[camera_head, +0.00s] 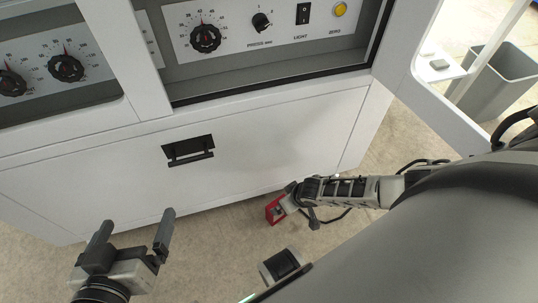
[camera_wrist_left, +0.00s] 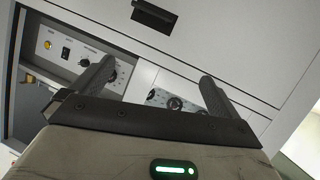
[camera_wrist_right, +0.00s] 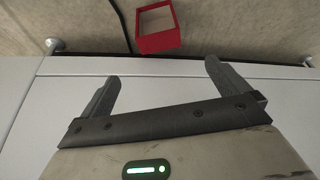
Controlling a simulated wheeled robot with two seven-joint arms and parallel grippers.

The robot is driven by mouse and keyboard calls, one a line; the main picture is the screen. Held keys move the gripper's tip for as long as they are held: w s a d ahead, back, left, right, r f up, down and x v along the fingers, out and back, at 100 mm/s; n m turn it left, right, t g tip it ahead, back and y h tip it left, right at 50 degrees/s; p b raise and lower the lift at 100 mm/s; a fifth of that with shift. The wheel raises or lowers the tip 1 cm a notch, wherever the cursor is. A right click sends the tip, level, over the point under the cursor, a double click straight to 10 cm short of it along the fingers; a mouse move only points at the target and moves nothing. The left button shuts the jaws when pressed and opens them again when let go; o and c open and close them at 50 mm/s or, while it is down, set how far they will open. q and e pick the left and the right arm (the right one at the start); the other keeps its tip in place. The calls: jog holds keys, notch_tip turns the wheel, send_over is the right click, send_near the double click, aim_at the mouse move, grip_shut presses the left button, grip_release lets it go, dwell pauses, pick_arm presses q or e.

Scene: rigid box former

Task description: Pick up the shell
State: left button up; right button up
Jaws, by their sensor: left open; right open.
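A small red open box, likely the shell (camera_head: 270,211), lies on the floor by the foot of the cabinet. In the right wrist view the red box (camera_wrist_right: 160,43) shows red walls around a pale inside, beyond my fingers and apart from them. My right gripper (camera_wrist_right: 160,80) is open and empty, with the cabinet front behind it. In the head view the end of my right arm partly covers the box. My left gripper (camera_head: 135,224) is open and empty in front of the cabinet at lower left; its fingers also show in the left wrist view (camera_wrist_left: 157,74).
The white cabinet (camera_head: 260,150) has a black handle (camera_head: 187,149) and a panel with dials (camera_head: 206,38). A dark cable (camera_wrist_right: 121,25) lies on the floor near the box. A grey bin (camera_head: 497,82) stands at upper right.

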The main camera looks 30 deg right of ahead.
jog(key=b+x, duration=0.8)
jog(key=x, duration=0.2)
jog(key=shift+s+d+f, duration=0.1)
jog(key=shift+s+f, duration=0.05)
jog(key=shift+f, duration=0.1)
jog(key=shift+f+b, duration=0.2)
jog(key=shift+b, duration=0.25)
jog(key=shift+w+f+b, duration=0.2)
jog(key=shift+w+b, duration=0.05)
jog(key=shift+b, duration=0.05)
jog(key=shift+b+x, duration=2.2)
jog(key=shift+b, duration=0.05)
pick_arm(q)
notch_tip(320, 180, up, 14)
jog(key=d+m+t+h, duration=0.1)
jog(key=m+t+h, duration=0.5)
jog(key=m+h, duration=0.3)
jog(key=shift+w+d+t+h, duration=0.2)
jog(key=shift+w+t+h, duration=0.1)
jog(key=shift+h, duration=0.5)
pick_arm(e)
jog(key=c, duration=1)
